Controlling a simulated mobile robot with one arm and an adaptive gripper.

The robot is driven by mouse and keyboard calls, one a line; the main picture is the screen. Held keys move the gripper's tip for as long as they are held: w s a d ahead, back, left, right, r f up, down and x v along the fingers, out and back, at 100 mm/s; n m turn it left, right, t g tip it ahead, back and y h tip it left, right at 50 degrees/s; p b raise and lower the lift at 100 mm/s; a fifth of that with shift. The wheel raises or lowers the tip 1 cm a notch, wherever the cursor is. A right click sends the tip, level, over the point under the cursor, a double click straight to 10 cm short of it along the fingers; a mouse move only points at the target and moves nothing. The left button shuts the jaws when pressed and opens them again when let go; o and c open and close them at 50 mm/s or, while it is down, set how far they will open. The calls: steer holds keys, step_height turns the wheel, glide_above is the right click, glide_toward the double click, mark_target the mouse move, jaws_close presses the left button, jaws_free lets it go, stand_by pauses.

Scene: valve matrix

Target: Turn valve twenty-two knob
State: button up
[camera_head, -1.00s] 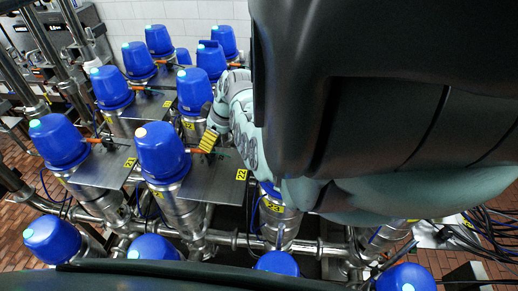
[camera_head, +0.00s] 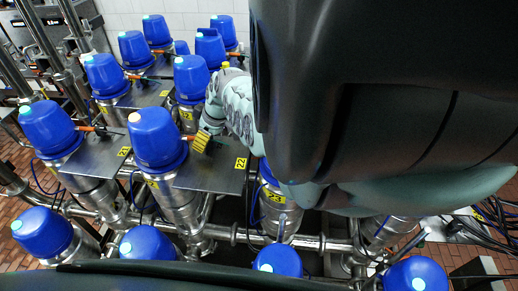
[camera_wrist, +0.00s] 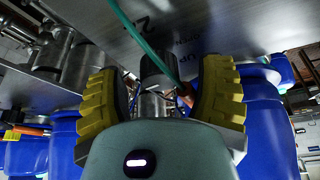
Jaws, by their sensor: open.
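The yellow label 22 (camera_head: 240,163) is on a grey metal plate (camera_head: 214,172) beside a blue-capped valve (camera_head: 157,140). A small orange part (camera_head: 188,139) sticks out from that cap's right side, toward my gripper. My gripper (camera_head: 203,142) shows one yellow fingertip just right of this orange part; my arm hides the rest. In the wrist view, my gripper (camera_wrist: 160,72) has its two yellow fingers spread apart. A dark cylindrical part (camera_wrist: 156,72) and an orange-red piece (camera_wrist: 187,92) appear between them. I cannot tell whether either finger touches them.
Several other blue-capped valves stand close around, including one behind (camera_head: 190,79) and one at left (camera_head: 49,130). A label 23 (camera_head: 275,197) is on a pipe below. A green cable (camera_wrist: 135,40) crosses the wrist view. Pipes run beneath.

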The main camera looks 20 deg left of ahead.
steer(key=shift+c, duration=0.2)
jaws_close()
steer(key=shift+f+b, duration=0.2)
steer(key=shift+b, duration=0.85)
